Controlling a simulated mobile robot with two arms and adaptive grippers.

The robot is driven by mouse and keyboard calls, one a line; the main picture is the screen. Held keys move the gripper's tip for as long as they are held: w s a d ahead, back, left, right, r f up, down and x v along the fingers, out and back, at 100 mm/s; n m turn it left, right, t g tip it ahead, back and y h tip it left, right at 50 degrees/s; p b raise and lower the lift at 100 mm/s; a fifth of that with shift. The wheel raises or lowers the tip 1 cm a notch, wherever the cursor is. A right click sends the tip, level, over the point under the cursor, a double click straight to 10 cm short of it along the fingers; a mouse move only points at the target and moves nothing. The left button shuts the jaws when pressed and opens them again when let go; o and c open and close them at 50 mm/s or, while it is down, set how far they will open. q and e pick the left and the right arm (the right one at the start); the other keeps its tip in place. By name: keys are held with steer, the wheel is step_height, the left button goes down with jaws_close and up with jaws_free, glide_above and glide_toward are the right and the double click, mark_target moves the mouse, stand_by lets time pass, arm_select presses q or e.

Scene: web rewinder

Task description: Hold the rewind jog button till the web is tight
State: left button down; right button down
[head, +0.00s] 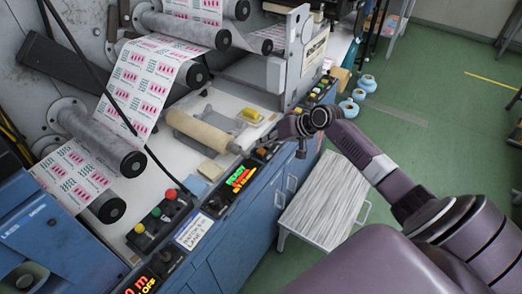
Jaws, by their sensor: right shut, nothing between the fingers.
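The printed web (146,82), white with pink and dark labels, runs over grey rollers on the machine at the left. A lower stretch (72,168) shows beside a lower roller; I cannot tell how tight the web is. A button box with red, green and yellow buttons (155,216) sits on the machine's front ledge. More small buttons (264,153) line the edge farther right. I cannot read which one is the rewind jog button. My left gripper is out of view.
Lit displays (240,177) and a white label (194,231) sit along the ledge. A cream roll (203,131) lies on the white bench top. A low grey-topped table (322,205) stands beside the blue cabinet. Blue rolls (358,95) lie beyond. Green floor is open at right.

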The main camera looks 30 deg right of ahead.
mark_target(263, 151)
steer(key=shift+f, duration=0.1)
stand_by(0.5)
steer(key=shift+f, duration=0.3)
steer(key=shift+f, duration=0.65)
stand_by(1.2)
steer(key=shift+r, duration=0.15)
stand_by(1.8)
steer(key=shift+r+p, duration=0.75)
steer(key=shift+r, duration=0.15)
steer(key=shift+r, duration=0.1)
step_height(263, 151, up, 5)
steer(key=p, duration=0.5)
